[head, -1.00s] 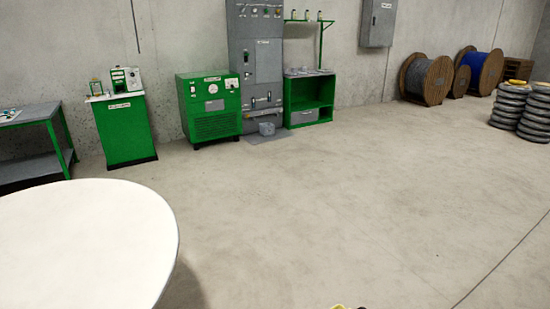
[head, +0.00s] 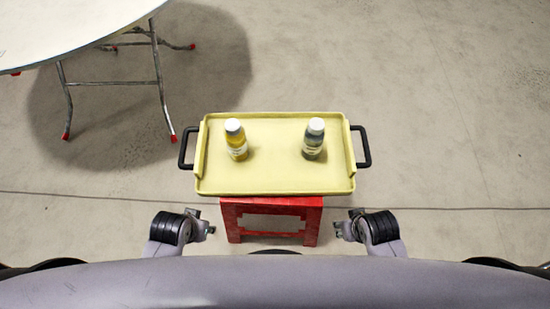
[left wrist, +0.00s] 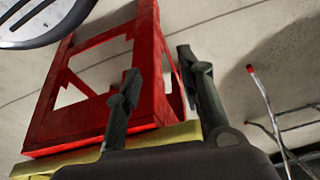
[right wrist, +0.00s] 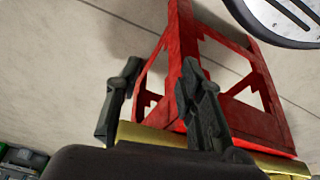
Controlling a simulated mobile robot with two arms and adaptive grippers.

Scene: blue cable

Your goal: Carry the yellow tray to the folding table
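The yellow tray (head: 275,182) rests level on a red stool (head: 232,215) in the head view, with a black handle at each short end. Two white-capped bottles stand on it, a yellow one (head: 237,142) at left and a dark one (head: 313,142) at right. The white folding table (head: 70,35) is at upper left. My left gripper (head: 207,229) is on the near left side of the stool, and my right gripper (head: 342,229) on the near right. In both wrist views the fingers are apart and empty, with the tray edge (left wrist: 60,163) and stool visible behind them.
The folding table's metal legs (head: 160,80) with red feet stand just left of and behind the tray. The concrete floor (head: 450,110) to the right is clear. My base fills the bottom of the head view.

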